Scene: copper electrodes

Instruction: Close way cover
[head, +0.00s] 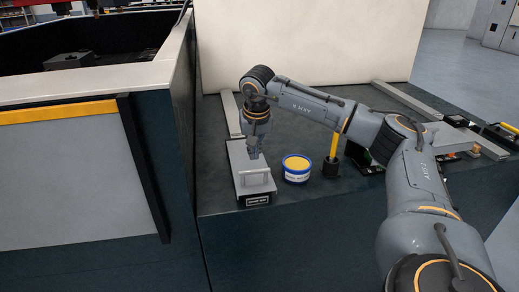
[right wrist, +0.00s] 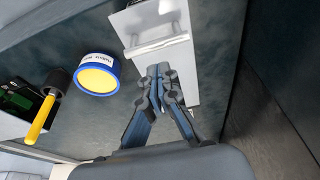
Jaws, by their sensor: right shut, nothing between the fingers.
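The way cover (head: 243,170) is a light grey metal plate with a raised bar handle (head: 257,184) near its front end. It lies on the dark machine bed, with a small black label (head: 257,200) at its front edge. My right gripper (head: 254,156) points down over the plate, just behind the handle, shut and empty. In the right wrist view the gripper (right wrist: 158,70) is close to the handle (right wrist: 157,47) and over the cover (right wrist: 183,82). I cannot tell whether the fingertips touch either. My left gripper is not in view.
A blue-rimmed tub with yellow contents (head: 296,168) stands right of the cover. A yellow-handled tool (head: 333,150) stands beside it. A grey rail (head: 231,113) runs behind the cover. A tall machine wall (head: 165,110) rises at the left; a pale panel (head: 310,40) stands behind.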

